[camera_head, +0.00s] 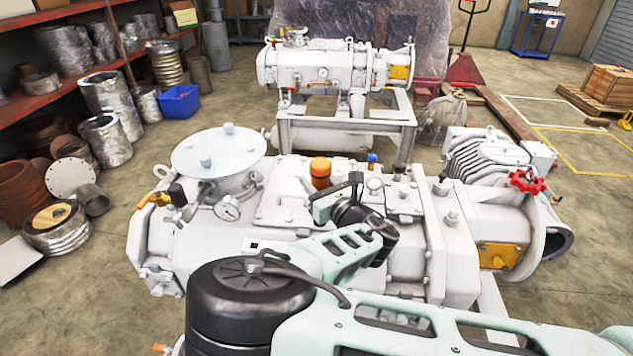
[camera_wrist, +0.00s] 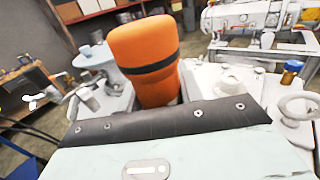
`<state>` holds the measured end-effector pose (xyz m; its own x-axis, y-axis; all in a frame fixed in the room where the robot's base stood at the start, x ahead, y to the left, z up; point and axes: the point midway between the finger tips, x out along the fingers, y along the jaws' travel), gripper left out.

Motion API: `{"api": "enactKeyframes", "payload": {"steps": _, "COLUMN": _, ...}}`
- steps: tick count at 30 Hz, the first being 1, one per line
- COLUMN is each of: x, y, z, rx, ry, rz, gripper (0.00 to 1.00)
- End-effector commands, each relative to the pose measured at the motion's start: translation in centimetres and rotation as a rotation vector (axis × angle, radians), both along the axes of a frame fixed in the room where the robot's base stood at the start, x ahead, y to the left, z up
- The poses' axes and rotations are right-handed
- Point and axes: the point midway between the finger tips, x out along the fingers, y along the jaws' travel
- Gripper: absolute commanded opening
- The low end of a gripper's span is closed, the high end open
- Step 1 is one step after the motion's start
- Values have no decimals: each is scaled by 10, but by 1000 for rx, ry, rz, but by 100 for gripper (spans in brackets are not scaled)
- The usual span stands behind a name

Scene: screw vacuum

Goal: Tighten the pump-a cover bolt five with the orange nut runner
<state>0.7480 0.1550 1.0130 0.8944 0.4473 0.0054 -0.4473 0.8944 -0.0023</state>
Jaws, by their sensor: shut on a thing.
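The orange nut runner (camera_head: 320,170) stands roughly upright over the middle of the near white pump (camera_head: 405,262). My gripper (camera_head: 325,203) is shut on it. In the wrist view the nut runner (camera_wrist: 145,62) shows as an orange body with a black band, rising beyond my gripper's dark edge. Its lower end is hidden, so I cannot tell whether it touches a bolt. A flat cover plate (camera_head: 276,205) lies on the pump just left of the tool. Small bolt heads show on the pump, but I cannot tell which is bolt five.
A red handwheel (camera_head: 527,181) is at the right. A second white pump (camera_head: 335,70) stands behind.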

Motion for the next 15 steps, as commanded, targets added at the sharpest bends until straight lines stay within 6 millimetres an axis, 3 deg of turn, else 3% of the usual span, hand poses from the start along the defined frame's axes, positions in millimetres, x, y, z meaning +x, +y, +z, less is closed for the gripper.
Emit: {"api": "enactKeyframes", "payload": {"steps": 15, "x": 0, "y": -1, "z": 0, "rx": -2, "ry": 2, "rz": -2, "gripper": 0}}
